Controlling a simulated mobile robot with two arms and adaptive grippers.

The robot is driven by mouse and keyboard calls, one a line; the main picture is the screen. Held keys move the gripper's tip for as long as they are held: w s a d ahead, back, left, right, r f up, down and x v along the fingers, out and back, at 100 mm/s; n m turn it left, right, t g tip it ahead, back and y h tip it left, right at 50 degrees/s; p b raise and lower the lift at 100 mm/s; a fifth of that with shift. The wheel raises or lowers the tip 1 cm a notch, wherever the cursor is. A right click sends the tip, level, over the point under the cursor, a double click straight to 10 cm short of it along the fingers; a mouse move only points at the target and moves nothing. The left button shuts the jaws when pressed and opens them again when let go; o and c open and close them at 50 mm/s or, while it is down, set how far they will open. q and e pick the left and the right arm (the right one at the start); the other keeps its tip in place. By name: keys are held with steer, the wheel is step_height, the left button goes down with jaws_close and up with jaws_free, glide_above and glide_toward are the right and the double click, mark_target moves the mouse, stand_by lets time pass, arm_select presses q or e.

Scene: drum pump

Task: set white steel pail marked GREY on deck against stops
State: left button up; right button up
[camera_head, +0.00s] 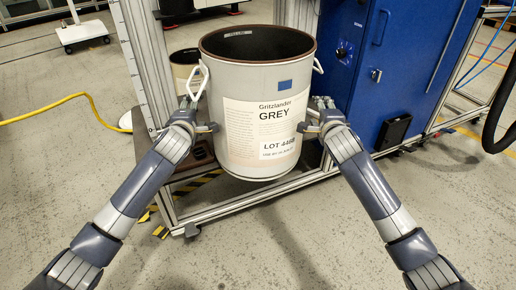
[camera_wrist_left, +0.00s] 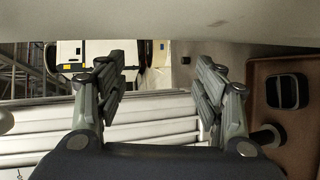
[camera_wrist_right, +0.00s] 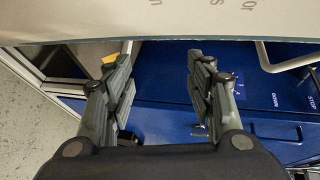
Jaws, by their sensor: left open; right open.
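The white steel pail (camera_head: 235,80) with the GREY label (camera_head: 270,118) hangs upright between my two arms, in front of the machine frame. I cannot tell whether its bottom touches anything. My left gripper (camera_head: 200,115) is at the pail's left side, below a white handle (camera_head: 197,82). My right gripper (camera_head: 315,115) is at its right side. Both grippers are open, with nothing between the fingers. The pail wall (camera_wrist_left: 190,18) crosses the top of the left wrist view and also the right wrist view (camera_wrist_right: 150,20). A brown deck (camera_wrist_left: 290,125) with black fittings shows in the left wrist view.
A blue cabinet (camera_head: 400,60) stands close at the right. A second pail (camera_head: 183,58) is partly hidden behind the left handle. An aluminium frame (camera_head: 240,204) with yellow-black tape runs below. A yellow cable (camera_head: 60,103) lies left. The front floor is clear.

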arm_select(q)
steer(key=shift+a, duration=0.1)
arm_select(e)
steer(key=shift+d, duration=0.1)
arm_select(q)
steer(key=shift+f, duration=0.1)
arm_select(e)
steer(key=o, duration=0.5)
steer(key=shift+f, duration=0.1)
arm_select(q)
steer(key=v, duration=1.2)
arm_select(e)
steer(key=v, duration=1.2)
arm_select(q)
steer(key=shift+f, duration=0.1)
